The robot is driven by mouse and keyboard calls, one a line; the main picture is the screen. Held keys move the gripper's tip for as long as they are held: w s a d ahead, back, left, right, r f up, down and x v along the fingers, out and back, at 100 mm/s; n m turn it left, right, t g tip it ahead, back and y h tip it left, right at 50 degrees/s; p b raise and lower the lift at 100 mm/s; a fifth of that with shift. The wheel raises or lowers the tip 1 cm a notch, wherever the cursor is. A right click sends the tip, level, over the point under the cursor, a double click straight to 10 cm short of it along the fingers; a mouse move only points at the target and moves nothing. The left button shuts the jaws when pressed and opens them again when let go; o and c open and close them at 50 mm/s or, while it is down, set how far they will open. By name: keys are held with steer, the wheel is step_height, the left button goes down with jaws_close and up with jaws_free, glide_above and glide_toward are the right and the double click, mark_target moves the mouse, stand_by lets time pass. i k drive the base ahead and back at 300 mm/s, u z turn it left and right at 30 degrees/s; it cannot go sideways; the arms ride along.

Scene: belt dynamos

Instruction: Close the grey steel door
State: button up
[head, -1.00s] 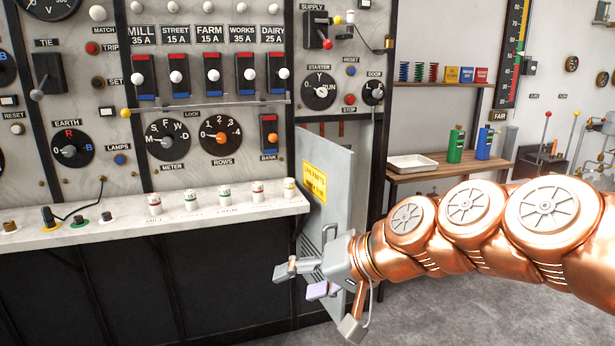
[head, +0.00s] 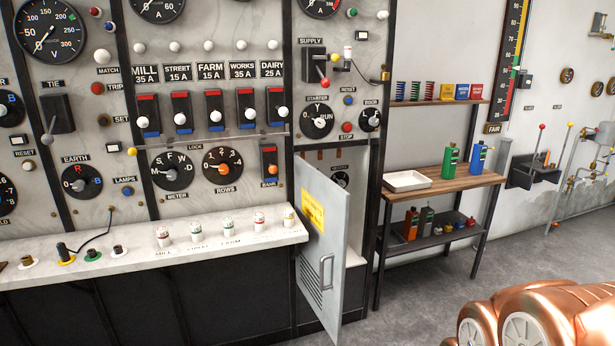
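The grey steel door (head: 336,240) hangs open at the right end of the switchboard. It is hinged on its left side and swung out toward me, with a yellow notice (head: 313,209), louvres and a grey pull handle (head: 326,272) on it. Part of the compartment behind it (head: 354,180) shows, with a dial inside. My gripper is not in the frame. Only the copper links of my arm show at the bottom right, well apart from the door.
A marble ledge (head: 140,247) with several fuses juts out left of the door. A wooden shelf table (head: 452,184) with a white tray (head: 407,181) and bottles stands to the right. The grey floor (head: 420,300) between is clear.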

mark_target(322, 206)
steer(key=u, duration=0.05)
steer(key=k, duration=1)
steer(key=u, duration=0.05)
steer(key=i, duration=1.1)
steer(key=u, duration=1.25)
steer(key=i, duration=0.4)
steer(key=u, duration=0.35)
